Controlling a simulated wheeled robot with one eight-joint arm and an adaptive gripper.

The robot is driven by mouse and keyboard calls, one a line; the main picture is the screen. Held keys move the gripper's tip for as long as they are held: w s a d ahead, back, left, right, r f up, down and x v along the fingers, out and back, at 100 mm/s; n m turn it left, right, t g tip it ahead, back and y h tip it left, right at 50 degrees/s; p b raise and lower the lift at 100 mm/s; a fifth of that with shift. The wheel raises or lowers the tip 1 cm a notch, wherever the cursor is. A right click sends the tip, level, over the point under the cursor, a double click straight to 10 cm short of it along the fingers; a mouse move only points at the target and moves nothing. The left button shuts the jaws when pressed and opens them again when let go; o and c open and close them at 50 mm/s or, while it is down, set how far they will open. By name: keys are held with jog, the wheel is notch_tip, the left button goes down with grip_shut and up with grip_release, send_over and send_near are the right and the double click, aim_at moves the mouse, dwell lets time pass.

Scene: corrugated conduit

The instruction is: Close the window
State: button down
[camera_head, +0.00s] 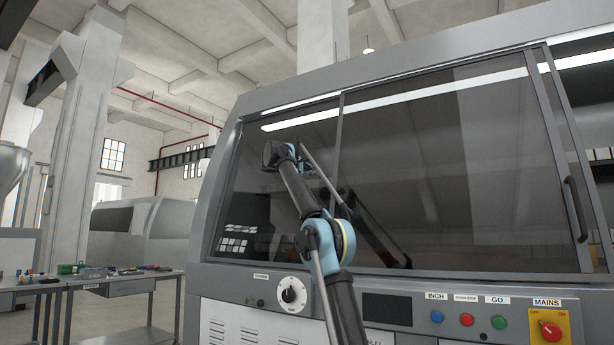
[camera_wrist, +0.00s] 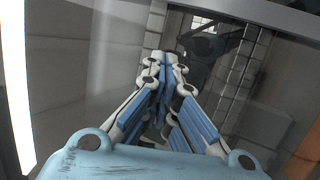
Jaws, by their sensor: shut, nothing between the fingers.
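The window of the grey machine is a large dark glass pane (camera_head: 450,160) in a metal frame, with a dark vertical handle (camera_head: 575,208) near its right edge in the head view. A fixed-looking dark pane (camera_head: 275,185) lies to its left, and a thin upright frame edge (camera_head: 339,140) runs between them. My arm reaches up in front of the panes near this edge, well left of the handle. My gripper (camera_wrist: 163,62) shows in the wrist view with its blue-padded fingers together and empty, facing the glass. Whether it touches the glass I cannot tell.
Below the window is a panel with a black dial (camera_head: 291,294), coloured buttons (camera_head: 467,319) and a red-yellow mains switch (camera_head: 550,328). A strip of the machine (camera_head: 600,85) shows right of the handle. A workbench (camera_head: 120,282) with small items stands at left.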

aim_at(330, 172)
jog(key=shift+s+d, duration=0.2)
jog(key=shift+d, duration=0.55)
jog(key=shift+s+d, duration=0.25)
jog(key=shift+d, duration=0.55)
jog(key=shift+s+d, duration=0.2)
jog(key=shift+d, duration=0.55)
